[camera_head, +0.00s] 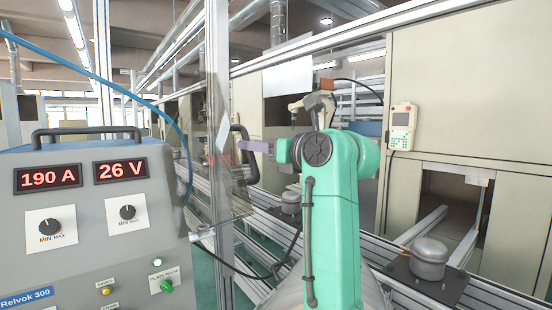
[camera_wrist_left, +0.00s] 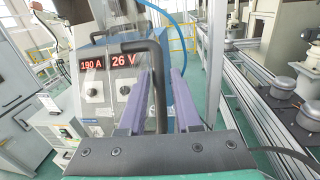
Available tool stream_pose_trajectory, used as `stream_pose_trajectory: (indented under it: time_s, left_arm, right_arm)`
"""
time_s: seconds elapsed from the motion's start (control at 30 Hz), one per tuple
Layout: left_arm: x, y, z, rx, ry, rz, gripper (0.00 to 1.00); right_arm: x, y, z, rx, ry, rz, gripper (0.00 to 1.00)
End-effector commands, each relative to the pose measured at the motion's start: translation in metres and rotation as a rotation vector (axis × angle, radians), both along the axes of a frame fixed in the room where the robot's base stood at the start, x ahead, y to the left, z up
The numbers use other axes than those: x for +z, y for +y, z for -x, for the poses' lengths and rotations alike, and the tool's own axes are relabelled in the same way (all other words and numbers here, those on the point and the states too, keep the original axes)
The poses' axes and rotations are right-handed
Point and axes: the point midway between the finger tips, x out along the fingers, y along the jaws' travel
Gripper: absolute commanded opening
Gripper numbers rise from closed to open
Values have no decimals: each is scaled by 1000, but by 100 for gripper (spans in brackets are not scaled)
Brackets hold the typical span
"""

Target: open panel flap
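The panel flap (camera_head: 207,135) is a clear sheet standing beside the welding machine, with a black bar handle (camera_head: 239,130). The handle also shows in the wrist view (camera_wrist_left: 158,62), bent over at its top. My left gripper (camera_head: 250,147) is at the handle in the head view. In the wrist view its two purple fingers (camera_wrist_left: 160,90) stand apart with the handle's upright bar between them. My right gripper is in neither view.
The grey welding machine (camera_head: 90,230) with red displays fills the left of the head view. A blue cable (camera_head: 130,90) arches above it. Rails with a grey compressor pot (camera_head: 429,258) run at the right. A pendant (camera_head: 402,127) hangs on the beige cabinet.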

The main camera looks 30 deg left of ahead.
Motion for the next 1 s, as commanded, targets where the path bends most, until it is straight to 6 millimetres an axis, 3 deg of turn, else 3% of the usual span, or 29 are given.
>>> stream_pose_trajectory:
  time_s: [0.03, 0.2, 0.33, 1.0]
  left_arm:
    - [-6, -17, 2, -5, 0, -2, 32]
    - [-4, -61, 13, 1, -2, -3, 32]
    - [-2, -81, 17, 1, -1, -1, 32]
    - [-1, -86, 18, 1, 0, 1, 32]
  right_arm:
    - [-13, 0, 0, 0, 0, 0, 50]
    - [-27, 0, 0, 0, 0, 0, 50]
    - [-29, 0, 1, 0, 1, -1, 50]
    - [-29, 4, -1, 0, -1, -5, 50]
